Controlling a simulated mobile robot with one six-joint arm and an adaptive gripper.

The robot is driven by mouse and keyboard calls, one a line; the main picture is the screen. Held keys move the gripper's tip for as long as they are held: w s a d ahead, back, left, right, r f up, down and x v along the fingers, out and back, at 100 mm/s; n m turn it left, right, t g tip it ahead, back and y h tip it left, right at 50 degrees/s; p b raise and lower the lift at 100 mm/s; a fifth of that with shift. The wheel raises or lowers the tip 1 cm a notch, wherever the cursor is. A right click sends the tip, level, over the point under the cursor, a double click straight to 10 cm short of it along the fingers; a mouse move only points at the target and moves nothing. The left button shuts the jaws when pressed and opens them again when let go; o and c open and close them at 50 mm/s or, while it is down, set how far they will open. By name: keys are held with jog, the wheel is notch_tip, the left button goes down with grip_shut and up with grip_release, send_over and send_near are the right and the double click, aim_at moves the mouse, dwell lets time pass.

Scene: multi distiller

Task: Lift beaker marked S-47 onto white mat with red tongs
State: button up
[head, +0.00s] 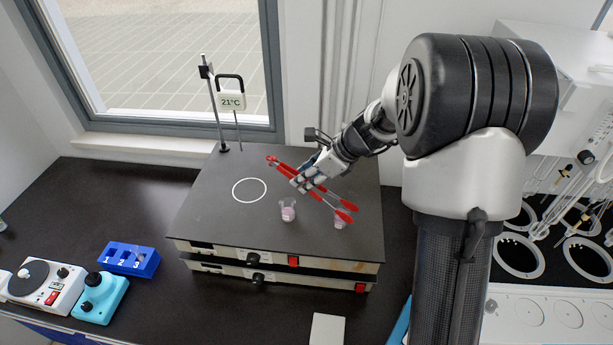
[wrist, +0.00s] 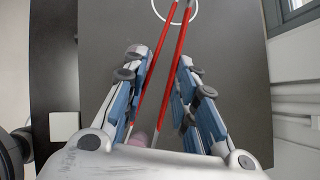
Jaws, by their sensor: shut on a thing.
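The red tongs (head: 281,166) are in my gripper (head: 299,184), which is shut on their arms above the dark hotplate. Their red tips point down to the right. The tongs also show in the wrist view (wrist: 180,55) between my fingers (wrist: 160,85). A small beaker with pink contents (head: 288,211) stands on the plate left of the tips. A second small beaker (head: 340,223) is at the tong tips, partly hidden by them; I cannot tell whether they touch it. No S-47 mark is readable. The white mat (head: 327,330) lies on the black bench in front of the hotplate.
The hotplate (head: 210,205) has a white ring and a stand with a 21°C display (head: 232,101). A blue numbered block (head: 130,259), a turquoise device (head: 98,298) and a white device (head: 40,281) stand at left. Glassware equipment (head: 560,190) is at right.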

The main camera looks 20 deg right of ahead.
grip_shut()
notch_tip(320, 180, up, 12)
jog(key=p, duration=1.1)
jog(key=shift+o, duration=0.7)
grip_release()
